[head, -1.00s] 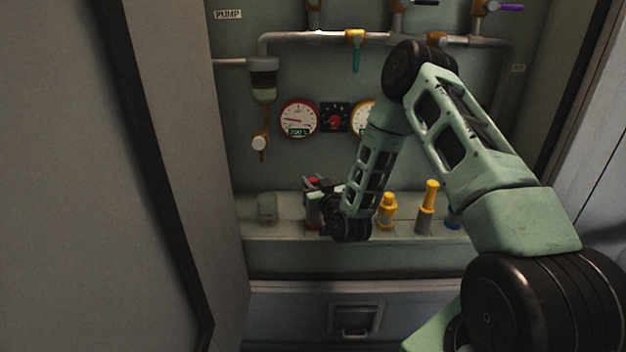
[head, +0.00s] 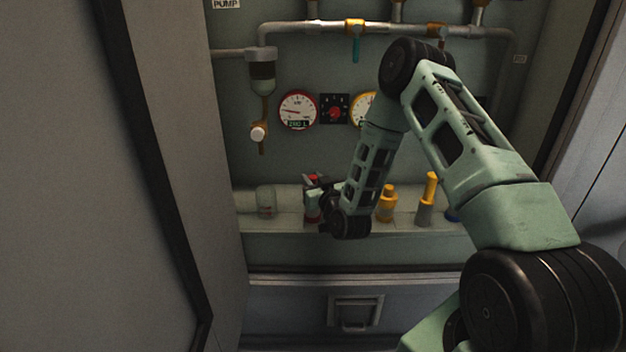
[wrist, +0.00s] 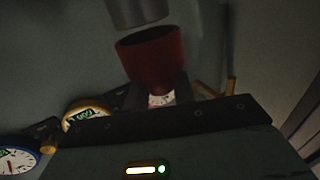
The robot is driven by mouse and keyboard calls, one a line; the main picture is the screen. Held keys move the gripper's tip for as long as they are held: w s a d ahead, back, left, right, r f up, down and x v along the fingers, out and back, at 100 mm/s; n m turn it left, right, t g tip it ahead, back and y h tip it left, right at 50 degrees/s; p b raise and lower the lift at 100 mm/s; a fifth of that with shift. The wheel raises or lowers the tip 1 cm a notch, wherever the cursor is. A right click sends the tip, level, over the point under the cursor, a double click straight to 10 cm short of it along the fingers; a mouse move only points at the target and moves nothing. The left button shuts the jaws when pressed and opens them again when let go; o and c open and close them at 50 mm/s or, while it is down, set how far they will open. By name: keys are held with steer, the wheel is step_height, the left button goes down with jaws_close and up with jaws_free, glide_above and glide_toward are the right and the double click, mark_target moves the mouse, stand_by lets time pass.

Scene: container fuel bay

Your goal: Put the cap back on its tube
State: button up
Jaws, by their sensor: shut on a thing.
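A red, cup-shaped cap (wrist: 155,58) is held between the dark fingers of my gripper (wrist: 157,88) in the wrist view. Its wide open end faces a grey tube (wrist: 138,11), with a narrow gap showing between them. The two look roughly lined up, the tube a little to the left. In the head view my gripper (head: 318,190) is just above the shelf, with a bit of red showing at its tip. A dark reddish tube (head: 312,214) stands below it, partly hidden by my gripper.
On the shelf (head: 350,245), a clear jar (head: 266,203) stands to the left. A red-rimmed gauge (head: 298,110) is on the wall behind.

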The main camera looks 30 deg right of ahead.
steer(key=shift+f, duration=0.2)
steer(key=shift+f+b, duration=0.9)
steer(key=shift+f, duration=0.1)
stand_by(0.5)
steer(key=shift+f+b, duration=0.45)
steer(key=o, duration=1.1)
steer(key=shift+c, duration=0.2)
